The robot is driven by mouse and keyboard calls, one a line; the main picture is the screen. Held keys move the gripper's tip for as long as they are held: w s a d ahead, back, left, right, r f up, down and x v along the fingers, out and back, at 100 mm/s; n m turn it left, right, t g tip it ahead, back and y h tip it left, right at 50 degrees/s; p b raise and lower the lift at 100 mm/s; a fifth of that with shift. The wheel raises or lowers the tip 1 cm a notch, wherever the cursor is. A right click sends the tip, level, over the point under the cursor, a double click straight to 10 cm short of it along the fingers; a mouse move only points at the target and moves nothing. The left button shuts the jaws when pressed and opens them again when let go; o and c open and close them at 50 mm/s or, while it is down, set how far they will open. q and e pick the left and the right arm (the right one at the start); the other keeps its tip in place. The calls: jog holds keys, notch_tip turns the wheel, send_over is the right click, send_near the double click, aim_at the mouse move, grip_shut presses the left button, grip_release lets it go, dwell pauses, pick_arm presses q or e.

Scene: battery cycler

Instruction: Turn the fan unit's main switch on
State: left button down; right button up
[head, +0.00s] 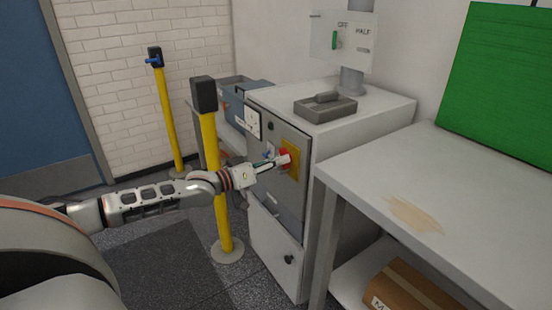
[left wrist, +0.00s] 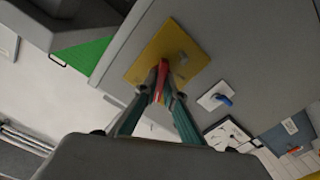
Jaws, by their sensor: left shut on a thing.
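The fan unit is a grey cabinet (head: 335,150) with a dark grey front panel. A red switch handle (head: 285,156) stands out from a yellow plate (head: 293,170) on that panel. My left gripper (head: 276,162) reaches in from the left and is shut on the red handle. In the left wrist view, the fingers (left wrist: 159,92) close around the red handle (left wrist: 163,70) in front of the yellow plate (left wrist: 140,68). The fingers partly hide the handle, and I cannot read any on or off marking. My right gripper is not in view.
A small blue handle (left wrist: 222,99) sits beside the yellow plate. Yellow posts (head: 218,190) stand left of the cabinet, one close behind my left arm. A grey table (head: 450,190) stands at the right. A green lever (head: 334,40) is on a labelled plate above the cabinet.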

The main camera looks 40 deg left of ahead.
pick_arm(q)
jog(key=m+p, duration=0.1)
jog(key=m, duration=0.1)
jog(key=shift+r+m, duration=0.2)
jog(key=shift+m, duration=0.2)
jog(key=shift+m+p, duration=0.35)
jog(key=shift+m, duration=0.25)
jog(key=shift+f+m+p, duration=0.2)
jog(key=shift+m+p, duration=0.1)
jog(key=shift+m, duration=0.5)
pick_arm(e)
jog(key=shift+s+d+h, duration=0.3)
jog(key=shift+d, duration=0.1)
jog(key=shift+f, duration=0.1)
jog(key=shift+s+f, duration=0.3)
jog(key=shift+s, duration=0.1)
pick_arm(q)
jog(key=c, duration=2.1)
grip_release()
jog(key=shift+c, duration=0.2)
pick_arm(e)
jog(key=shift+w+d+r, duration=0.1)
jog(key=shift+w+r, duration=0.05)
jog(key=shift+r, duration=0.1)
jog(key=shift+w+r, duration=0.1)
